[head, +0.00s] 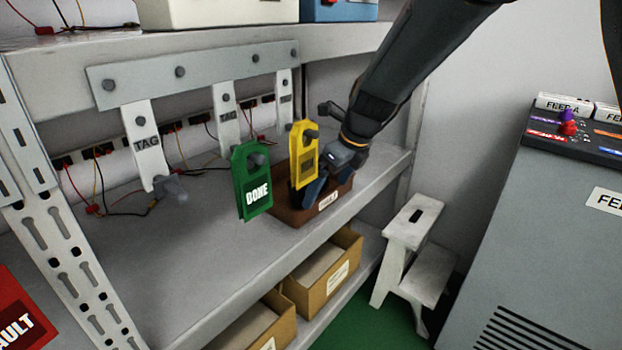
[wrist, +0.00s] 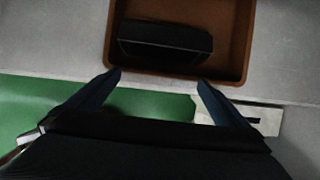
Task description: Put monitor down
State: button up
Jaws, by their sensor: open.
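The monitor (wrist: 165,42), a black box-shaped thing, lies inside a brown tray (wrist: 246,45) in the wrist view. My gripper (wrist: 160,80) is open, its two blue fingers spread wide with nothing between them. The fingertips sit just below the monitor in the picture and look apart from it. There a yellow tag and my fingers cover most of the tray's inside, so I cannot make out the monitor clearly.
A green DONE tag (head: 257,190) and a yellow tag (head: 303,155) hang in front of the tray. White TAG strips hang from a rail (head: 190,72). Cardboard bins (head: 325,280) stand on the lower shelf. A white step stool (head: 408,245) and grey cabinet (head: 540,220) are right.

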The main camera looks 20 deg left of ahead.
jog(key=shift+s+d, duration=0.3)
jog(key=shift+d, duration=0.35)
jog(key=shift+s+d, duration=0.25)
jog(key=shift+d, duration=0.4)
jog(key=shift+s+d, duration=0.3)
jog(key=shift+d, duration=0.35)
jog(key=s+d+r+n+g+h, duration=0.1)
jog(key=s+d+r+n, duration=0.1)
jog(key=s+d+n, duration=0.8)
jog(key=s+d+r+n+h, duration=0.2)
jog(key=s+d+n, duration=0.9)
jog(key=s+n, duration=0.5)
jog(key=shift+s+d+g+h, duration=0.3)
jog(key=shift+s+g, duration=0.1)
jog(key=shift+s, duration=0.4)
jog(key=shift+r+p, duration=0.1)
jog(key=shift+p, duration=0.2)
jog(key=d+r+m+p, duration=0.3)
jog(key=d+r+p, duration=0.6)
jog(key=p, duration=0.9)
jog(key=shift+d+r+h+p, duration=0.2)
jog(key=shift+r+h+p, duration=0.15)
jog(key=shift+r, duration=0.4)
